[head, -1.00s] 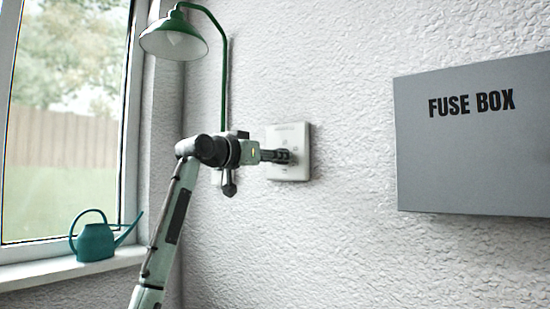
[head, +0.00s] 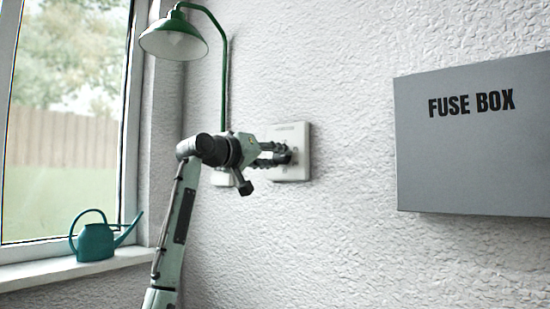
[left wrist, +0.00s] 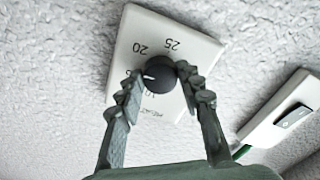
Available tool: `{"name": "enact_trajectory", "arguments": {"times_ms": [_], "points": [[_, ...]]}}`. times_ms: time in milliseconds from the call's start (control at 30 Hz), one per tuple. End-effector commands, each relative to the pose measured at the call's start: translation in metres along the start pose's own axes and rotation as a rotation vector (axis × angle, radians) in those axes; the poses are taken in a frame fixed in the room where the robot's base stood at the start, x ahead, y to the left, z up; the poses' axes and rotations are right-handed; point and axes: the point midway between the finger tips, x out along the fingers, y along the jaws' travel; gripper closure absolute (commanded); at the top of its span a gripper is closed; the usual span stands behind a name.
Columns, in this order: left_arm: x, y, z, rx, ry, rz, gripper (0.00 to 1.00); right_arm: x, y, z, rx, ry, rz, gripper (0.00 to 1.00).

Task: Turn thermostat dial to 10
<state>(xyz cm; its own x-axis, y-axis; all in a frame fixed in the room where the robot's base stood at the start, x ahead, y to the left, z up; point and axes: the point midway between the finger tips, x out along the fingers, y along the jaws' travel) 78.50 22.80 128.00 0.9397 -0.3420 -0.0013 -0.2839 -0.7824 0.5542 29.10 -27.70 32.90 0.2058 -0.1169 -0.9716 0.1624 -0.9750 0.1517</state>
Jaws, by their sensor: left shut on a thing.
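The thermostat is a white square plate (head: 292,134) on the wall in the head view, partly hidden by my left gripper (head: 284,153). In the left wrist view the plate (left wrist: 185,38) appears turned, with 20 and 25 readable at its upper side. A round black dial (left wrist: 158,77) sits in its middle. The dial's white mark points left, toward a finger that hides part of the scale; a partly covered 10 seems to lie just below the dial. My left gripper (left wrist: 160,71) is shut on the dial, one finger on each side. My right gripper is not in view.
A grey fuse box (head: 470,160) stands out from the wall at right. A green lamp (head: 174,38) hangs upper left, and a teal watering can (head: 96,243) stands on the windowsill. A white switch plate (left wrist: 262,119) is near the thermostat.

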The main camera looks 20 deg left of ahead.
Motion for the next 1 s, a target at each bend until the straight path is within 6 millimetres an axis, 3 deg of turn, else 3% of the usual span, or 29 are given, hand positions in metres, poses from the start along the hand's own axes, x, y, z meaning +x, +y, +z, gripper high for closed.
{"name": "enact_trajectory", "arguments": {"times_ms": [1000], "points": [[-0.0007, 0.0035, -0.0045, -0.967, 0.007, 0.007, 0.93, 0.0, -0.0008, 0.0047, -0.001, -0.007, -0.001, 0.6]]}}
